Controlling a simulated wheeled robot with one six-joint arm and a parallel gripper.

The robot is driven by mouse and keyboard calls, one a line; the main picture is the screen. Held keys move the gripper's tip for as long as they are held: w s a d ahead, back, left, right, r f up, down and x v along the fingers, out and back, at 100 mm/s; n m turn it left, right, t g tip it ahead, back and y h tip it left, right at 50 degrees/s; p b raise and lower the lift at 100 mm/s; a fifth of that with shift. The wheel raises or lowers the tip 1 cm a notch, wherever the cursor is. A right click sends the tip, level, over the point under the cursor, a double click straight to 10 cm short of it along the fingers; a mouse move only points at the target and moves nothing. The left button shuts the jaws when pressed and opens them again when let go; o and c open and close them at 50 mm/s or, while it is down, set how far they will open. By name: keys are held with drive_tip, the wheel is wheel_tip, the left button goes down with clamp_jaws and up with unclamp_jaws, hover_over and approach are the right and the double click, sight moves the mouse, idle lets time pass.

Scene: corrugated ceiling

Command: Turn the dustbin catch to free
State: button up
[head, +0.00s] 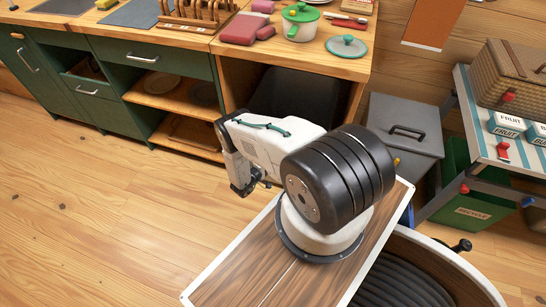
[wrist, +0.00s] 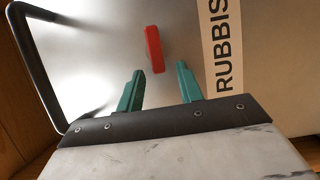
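In the wrist view a red bar-shaped catch (wrist: 153,47) stands out from a pale metal face of the dustbin (wrist: 105,55). It lies nearly upright in the picture, leaning slightly, beside a cream label reading "RUBBIS". My gripper (wrist: 159,69) is open, with a green finger to each side of the catch's lower end. The catch shows beyond the fingertips, and neither finger visibly touches it. In the head view a grey bin with a dark handle (head: 405,150) stands right of my arm; the red catch cannot be made out there, nor can the fingertips.
A dark bar handle (wrist: 35,60) rises along the left of the wrist view. In the head view a green recycling bin (head: 468,205) and a shelf with a wicker basket (head: 512,75) stand at right. A counter (head: 325,60) with pots runs behind. Floor at left is clear.

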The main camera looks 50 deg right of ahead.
drive_tip(key=a, duration=0.7)
drive_tip(key=shift+w, duration=0.1)
